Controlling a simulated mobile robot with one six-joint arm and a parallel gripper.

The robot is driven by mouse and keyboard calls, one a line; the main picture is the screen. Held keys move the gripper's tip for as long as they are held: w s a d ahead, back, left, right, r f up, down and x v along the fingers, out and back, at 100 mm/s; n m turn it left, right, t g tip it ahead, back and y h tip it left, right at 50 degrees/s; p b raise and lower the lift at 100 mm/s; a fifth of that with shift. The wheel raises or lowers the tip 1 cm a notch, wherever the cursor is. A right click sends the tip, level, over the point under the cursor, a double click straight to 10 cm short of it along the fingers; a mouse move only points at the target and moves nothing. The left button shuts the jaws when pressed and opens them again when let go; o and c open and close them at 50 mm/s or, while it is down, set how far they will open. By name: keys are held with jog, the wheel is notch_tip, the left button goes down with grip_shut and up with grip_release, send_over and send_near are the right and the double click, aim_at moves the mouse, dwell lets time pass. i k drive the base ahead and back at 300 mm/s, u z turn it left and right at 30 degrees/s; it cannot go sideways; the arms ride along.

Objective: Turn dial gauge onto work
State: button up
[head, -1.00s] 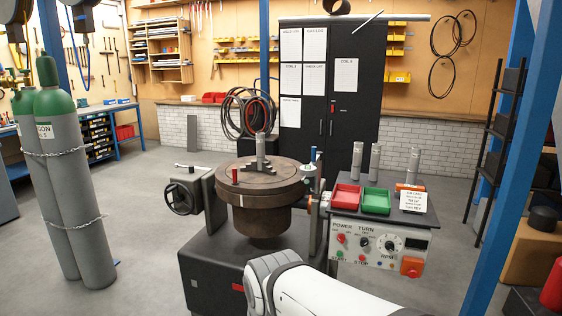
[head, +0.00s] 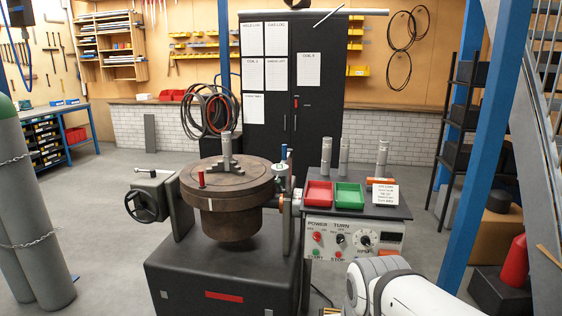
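A round brown turntable (head: 228,190) stands on a dark machine base (head: 220,275). An upright grey cylinder (head: 227,147), apparently the work, stands at its centre in a stepped chuck. A small pale round gauge (head: 280,170) is at the turntable's right edge, beside a blue-topped post (head: 283,153). It appears to be off to the side of the cylinder, not touching it. Which way its face points is too small to tell. My white arm shows at the bottom right, well short of the gauge. My gripper is out of view.
Right of the turntable, a control panel (head: 353,240) carries a red tray (head: 318,194), a green tray (head: 349,197), several grey cylinders and a white card (head: 385,194). Gas cylinders (head: 32,225) stand at left. A blue post (head: 475,140) rises at right. Floor between is clear.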

aim_at(282, 169)
jog(key=u, duration=0.05)
jog(key=i, duration=1)
jog(key=z, duration=0.05)
